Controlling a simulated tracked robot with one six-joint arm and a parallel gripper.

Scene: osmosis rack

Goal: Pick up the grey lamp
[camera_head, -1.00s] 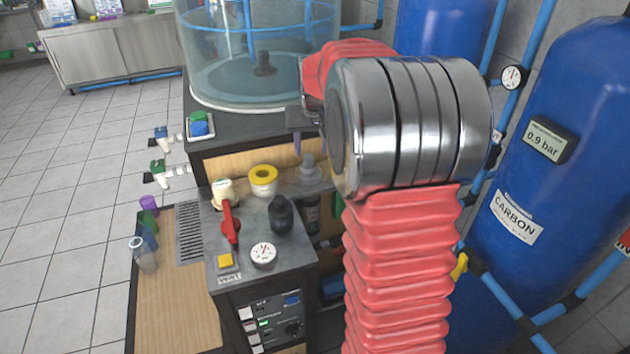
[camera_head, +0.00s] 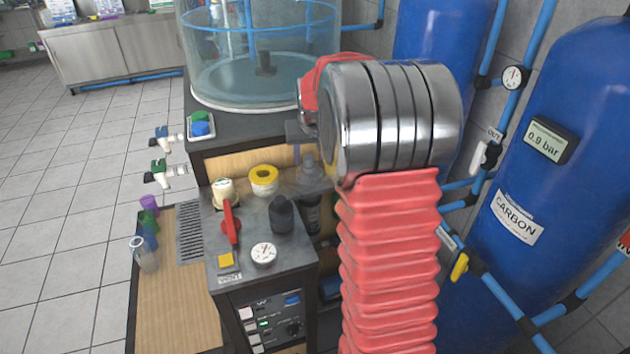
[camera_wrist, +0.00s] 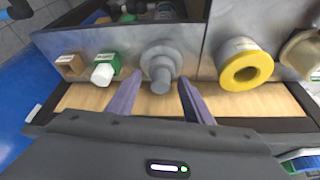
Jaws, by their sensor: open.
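The grey lamp (camera_wrist: 160,66) is a round grey fitting with a stubby front end, set on the metal panel in the wrist view. It also shows in the head view (camera_head: 311,175), on the panel behind the black knob. My gripper (camera_wrist: 159,80) is open, with one purple finger on each side of the lamp's front end. I cannot tell whether the fingers touch it. In the head view one purple finger (camera_head: 297,152) shows just above and left of the lamp; the other is hidden.
A yellow ring fitting (camera_wrist: 246,70) sits right of the lamp, and a green-and-white fitting (camera_wrist: 105,70) sits left. In the head view a black knob (camera_head: 281,214), red lever (camera_head: 230,222) and gauge (camera_head: 263,254) stand close by. A blue carbon tank (camera_head: 560,150) stands at right.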

